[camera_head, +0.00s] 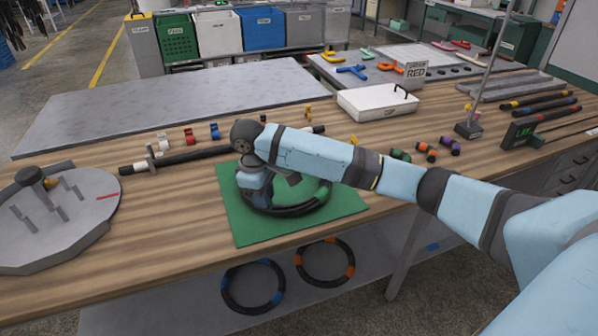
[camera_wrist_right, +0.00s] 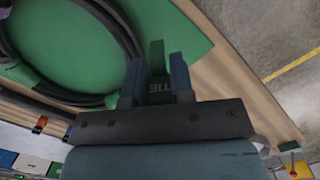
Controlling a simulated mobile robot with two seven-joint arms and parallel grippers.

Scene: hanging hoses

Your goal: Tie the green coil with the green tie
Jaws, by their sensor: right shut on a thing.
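The black coil (camera_head: 300,209) with green bands lies on a green mat (camera_head: 232,222) near the front of the wooden table. My right gripper (camera_head: 257,200) reaches over the coil's left side, pointing down. In the right wrist view, its two blue fingers are shut on a green tie (camera_wrist_right: 157,60) with white lettering. The coil's dark strands (camera_wrist_right: 115,27) run beside the fingers at the left, over the mat (camera_wrist_right: 65,55). I cannot tell whether the tie touches the coil. My arm hides part of the coil in the head view. My left gripper is not in view.
A grey round fixture (camera_head: 65,225) with pegs stands at the left. A black rod (camera_head: 195,154) lies behind the mat. A white tray (camera_head: 375,103) stands further back. Small colored pieces (camera_head: 425,151) lie right of my wrist. Coils with blue (camera_head: 232,297) and orange bands (camera_head: 325,281) are below the tabletop.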

